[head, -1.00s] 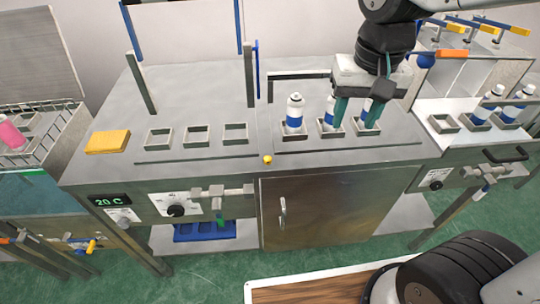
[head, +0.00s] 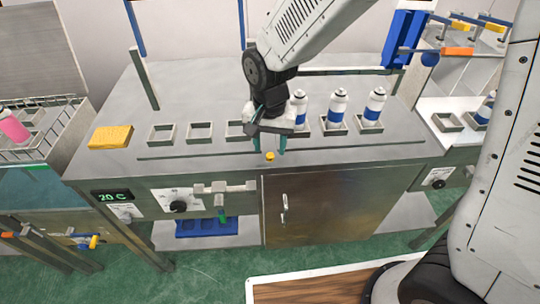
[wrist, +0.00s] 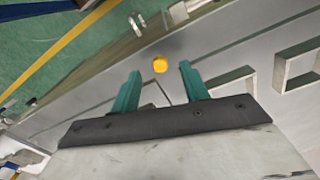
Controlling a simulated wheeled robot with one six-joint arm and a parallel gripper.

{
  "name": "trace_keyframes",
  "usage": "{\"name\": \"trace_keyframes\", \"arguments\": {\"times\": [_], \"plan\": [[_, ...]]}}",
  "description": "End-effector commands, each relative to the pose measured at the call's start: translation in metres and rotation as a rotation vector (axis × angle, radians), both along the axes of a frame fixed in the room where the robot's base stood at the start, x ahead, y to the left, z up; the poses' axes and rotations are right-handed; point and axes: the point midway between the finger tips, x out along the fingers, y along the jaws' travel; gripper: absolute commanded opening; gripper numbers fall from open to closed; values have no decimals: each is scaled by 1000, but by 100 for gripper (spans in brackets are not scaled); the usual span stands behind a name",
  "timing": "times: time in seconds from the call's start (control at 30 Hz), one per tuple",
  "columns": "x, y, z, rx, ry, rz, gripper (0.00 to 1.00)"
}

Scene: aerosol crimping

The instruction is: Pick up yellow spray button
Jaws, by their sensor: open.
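The yellow spray button (head: 270,156) is a small round yellow piece on the front edge of the metal table. It also shows in the wrist view (wrist: 160,64), just beyond my fingertips and roughly centred between them. My gripper (head: 269,148) has two green fingers, spread apart and empty, just above and behind the button. In the wrist view my gripper (wrist: 160,75) is open, with nothing between the fingers. The button does not appear to touch either finger.
White and blue spray cans (head: 337,108) stand in square holders to the right of my gripper. Empty holders (head: 198,132) and a yellow sponge (head: 110,137) are on the left. A cabinet door (head: 312,205) is below the table edge.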

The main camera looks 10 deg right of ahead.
Motion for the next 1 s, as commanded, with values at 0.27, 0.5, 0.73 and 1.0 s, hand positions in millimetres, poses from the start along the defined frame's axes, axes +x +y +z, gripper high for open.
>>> {"name": "trace_keyframes", "arguments": {"times": [0.27, 0.5, 0.73, 1.0], "plan": [[0, 0, -28, 0, 0, 0, 45], [0, 0, -28, 0, 0, 1, 31], [0, 0, -28, 0, 0, 1, 0], [0, 0, -27, 0, 0, 1, 0]]}}
